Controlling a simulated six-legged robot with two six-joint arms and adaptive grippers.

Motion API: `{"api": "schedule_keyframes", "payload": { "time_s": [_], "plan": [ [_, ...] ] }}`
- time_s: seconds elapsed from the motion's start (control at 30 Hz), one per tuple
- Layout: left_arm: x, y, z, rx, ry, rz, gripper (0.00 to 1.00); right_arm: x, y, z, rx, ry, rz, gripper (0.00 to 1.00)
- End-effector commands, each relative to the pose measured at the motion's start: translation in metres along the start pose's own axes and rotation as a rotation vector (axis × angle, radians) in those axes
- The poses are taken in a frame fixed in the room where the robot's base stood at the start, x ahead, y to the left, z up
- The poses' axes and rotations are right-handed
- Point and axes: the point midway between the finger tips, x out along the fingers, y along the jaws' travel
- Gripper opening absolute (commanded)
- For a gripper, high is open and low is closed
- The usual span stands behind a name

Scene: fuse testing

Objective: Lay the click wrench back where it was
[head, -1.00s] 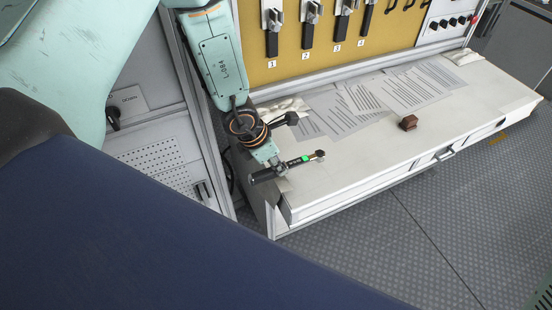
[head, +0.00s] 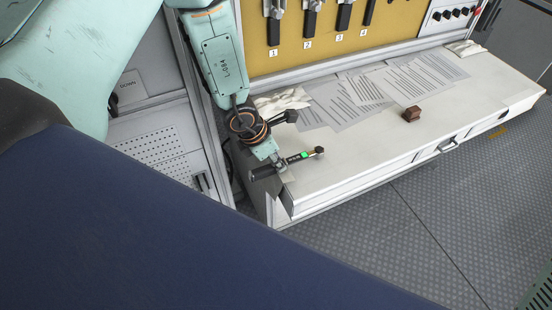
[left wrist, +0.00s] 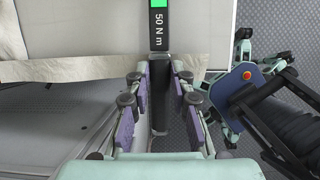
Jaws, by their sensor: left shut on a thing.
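The click wrench (head: 302,157) has a black handle, a lit green display and a small head. In the head view it lies across the left end of the white bench top (head: 370,148), its head pointing right. My left gripper (head: 268,166) is shut on its handle at the bench's left edge. In the left wrist view the wrench (left wrist: 158,38) shows "50 N m" below the green display, and its handle runs between the fingers of my left gripper (left wrist: 160,98). I cannot tell whether the wrench touches the bench top. My right gripper is not in view.
A small brown block (head: 411,114) stands on the bench. Printed sheets (head: 350,98) and a crumpled white cloth (head: 282,101) lie towards the back. The bench front and right middle are clear.

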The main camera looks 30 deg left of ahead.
Motion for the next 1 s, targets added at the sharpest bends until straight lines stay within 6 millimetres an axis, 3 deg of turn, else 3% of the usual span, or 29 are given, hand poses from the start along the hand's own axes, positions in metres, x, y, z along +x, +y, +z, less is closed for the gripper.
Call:
{"api": "schedule_keyframes", "payload": {
  "time_s": [0.43, 0.47, 0.5, 0.77, 1.0],
  "plan": [
    [0.0071, 0.0003, -0.0024, 0.000, -0.001, 0.001, 0.00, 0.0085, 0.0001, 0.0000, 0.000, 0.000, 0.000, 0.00],
    [0.0071, 0.0003, -0.0024, 0.000, -0.001, 0.001, 0.23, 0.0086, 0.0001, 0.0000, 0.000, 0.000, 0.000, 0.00],
    [0.0066, 0.0003, -0.0022, 0.000, -0.001, 0.001, 0.26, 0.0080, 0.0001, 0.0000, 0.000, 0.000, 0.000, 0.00],
    [0.0065, 0.0002, -0.0024, 0.000, -0.001, 0.000, 0.48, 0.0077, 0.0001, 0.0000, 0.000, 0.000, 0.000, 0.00],
    [0.0068, -0.0003, -0.0032, 0.000, 0.001, -0.001, 0.49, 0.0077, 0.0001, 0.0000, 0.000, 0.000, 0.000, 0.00]
  ]
}}
